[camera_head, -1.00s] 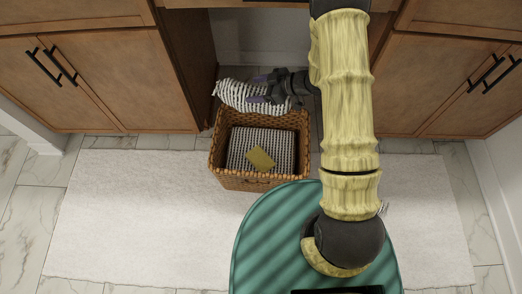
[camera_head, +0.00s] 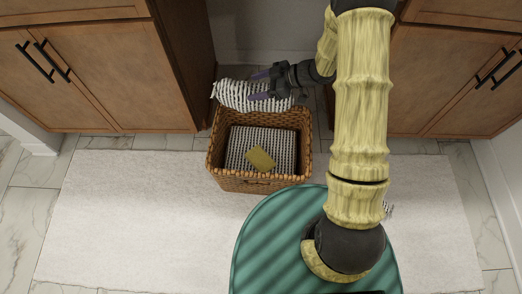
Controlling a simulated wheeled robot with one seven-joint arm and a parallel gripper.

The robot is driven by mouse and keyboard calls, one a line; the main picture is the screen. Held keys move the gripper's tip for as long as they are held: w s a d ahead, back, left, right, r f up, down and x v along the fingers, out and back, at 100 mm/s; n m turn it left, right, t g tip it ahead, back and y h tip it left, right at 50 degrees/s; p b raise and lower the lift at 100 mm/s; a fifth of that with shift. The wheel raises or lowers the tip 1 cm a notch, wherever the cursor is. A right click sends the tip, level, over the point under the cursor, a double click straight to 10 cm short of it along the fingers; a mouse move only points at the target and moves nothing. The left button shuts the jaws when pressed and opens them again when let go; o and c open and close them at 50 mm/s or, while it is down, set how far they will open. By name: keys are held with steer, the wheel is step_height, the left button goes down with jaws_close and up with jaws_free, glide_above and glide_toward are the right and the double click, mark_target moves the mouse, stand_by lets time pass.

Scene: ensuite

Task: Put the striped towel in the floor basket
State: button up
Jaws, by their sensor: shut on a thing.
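The striped towel (camera_head: 232,95), white with dark stripes, is bunched in my gripper (camera_head: 259,86). My gripper reaches in from the right, its two purple-grey fingers shut on the towel. The towel is at the back rim of the woven floor basket (camera_head: 225,177), toward its back left; I cannot tell whether it touches the rim. The basket stands on the floor at the front of the cabinet opening. Inside it lies a dark-and-white patterned cloth (camera_head: 243,142) with a small mustard-coloured piece (camera_head: 261,158) on top.
Wooden cabinets stand to the left (camera_head: 110,65) and right (camera_head: 450,85) of the recess. A white rug (camera_head: 120,215) covers the floor in front. A small striped thing (camera_head: 388,209) shows partly behind my arm.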

step_height(320, 180, down, 13)
steer(key=b, duration=0.7)
steer(key=shift+f, duration=0.2)
step_height(320, 180, down, 4)
steer(key=b, duration=0.3)
steer(key=shift+f, duration=0.25)
steer(key=shift+f, duration=0.1)
steer(key=o, duration=1.7)
steer(key=shift+w, duration=0.15)
